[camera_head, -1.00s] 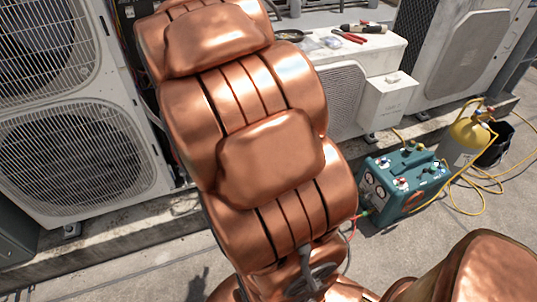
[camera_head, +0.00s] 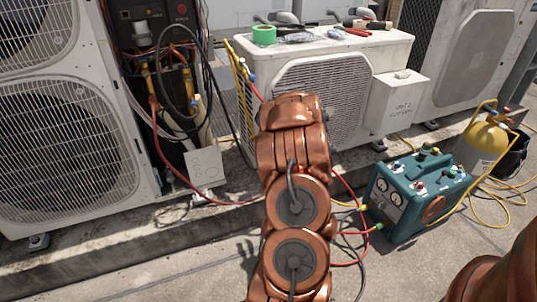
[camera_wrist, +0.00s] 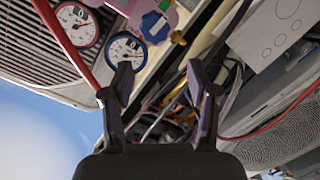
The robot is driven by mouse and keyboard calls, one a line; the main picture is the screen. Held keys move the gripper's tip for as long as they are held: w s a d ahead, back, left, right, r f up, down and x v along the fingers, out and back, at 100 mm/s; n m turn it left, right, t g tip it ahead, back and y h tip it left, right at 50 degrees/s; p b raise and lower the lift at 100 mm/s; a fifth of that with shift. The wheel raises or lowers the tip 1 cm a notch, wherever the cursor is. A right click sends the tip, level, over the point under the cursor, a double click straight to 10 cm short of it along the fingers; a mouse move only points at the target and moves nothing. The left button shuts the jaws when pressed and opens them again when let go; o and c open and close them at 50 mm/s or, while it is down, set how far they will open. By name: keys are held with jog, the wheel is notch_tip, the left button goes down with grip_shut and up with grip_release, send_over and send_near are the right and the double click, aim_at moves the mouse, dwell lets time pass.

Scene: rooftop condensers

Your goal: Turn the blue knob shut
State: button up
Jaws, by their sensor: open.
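A blue knob (camera_wrist: 154,26) shows in the wrist view near the top middle, on a pinkish manifold body (camera_wrist: 130,7). A blue-rimmed gauge (camera_wrist: 127,50) sits just to its lower left and a red-rimmed gauge (camera_wrist: 78,22) farther left. My gripper (camera_wrist: 157,82) is open, with its two dark fingers apart and nothing held between them. The knob lies above and beyond the fingertips in the picture, apart from them. In the head view my arm hides the gripper, and I cannot make out the knob there.
A tall white condenser (camera_head: 70,130) with an opened wiring bay stands at left. A smaller white unit (camera_head: 385,55) carries tools and green tape. A teal recovery machine (camera_head: 410,190) and yellow cylinder (camera_head: 482,140) stand at right. Red and yellow hoses run across the floor.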

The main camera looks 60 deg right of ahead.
jog(key=shift+t+h, duration=0.4)
jog(key=shift+t, duration=0.2)
jog(key=shift+w+d+f+b, duration=0.45)
jog(key=shift+w+d+b, duration=0.2)
jog(key=shift+d, duration=0.25)
jog(key=shift+w+d+f+b, duration=0.45)
jog(key=shift+w+d+b, duration=0.2)
jog(key=shift+d, duration=0.2)
jog(key=shift+w+d+f+b, duration=0.45)
jog(key=shift+w+d+b, duration=0.1)
jog(key=shift+w+d, duration=0.3)
jog(key=shift+s, duration=0.15)
grip_shut()
